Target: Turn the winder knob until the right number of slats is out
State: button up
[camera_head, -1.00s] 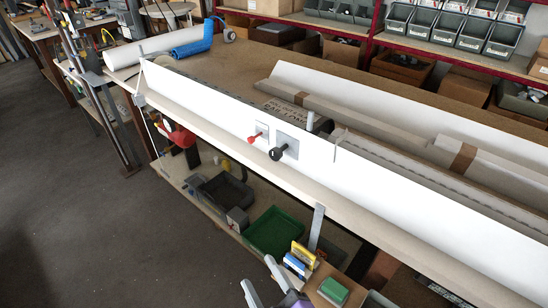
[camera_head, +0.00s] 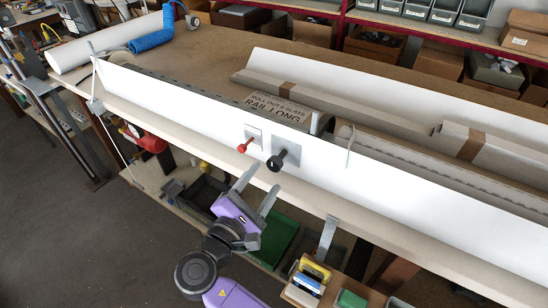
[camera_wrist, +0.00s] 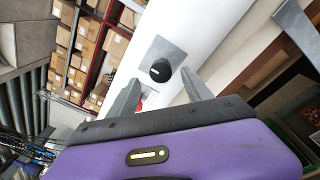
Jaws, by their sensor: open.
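A black winder knob (camera_head: 277,163) stands out from a grey plate (camera_head: 288,151) on the long white panel (camera_head: 400,194). A smaller red knob (camera_head: 243,147) sits on its own plate to the left. My gripper (camera_head: 258,180) is open and empty, in front of and just below the knobs. In the wrist view the black knob (camera_wrist: 161,70) lies ahead between my fingertips (camera_wrist: 158,82), apart from them as far as I can tell. A bit of red shows behind the left finger. I cannot count any slats out.
The bench (camera_head: 160,80) carries long wrapped profiles (camera_head: 340,102) behind the panel. A white roll (camera_head: 78,54) and a blue hose (camera_head: 153,40) lie at its far left. Below are a green bin (camera_head: 277,243) and small boxes (camera_head: 310,272). The grey floor at left is clear.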

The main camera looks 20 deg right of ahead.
aim_at(273, 168)
jog(key=shift+p+x, duration=0.45)
jog(key=shift+x, duration=3.45)
jog(key=shift+f, duration=0.1)
grip_shut()
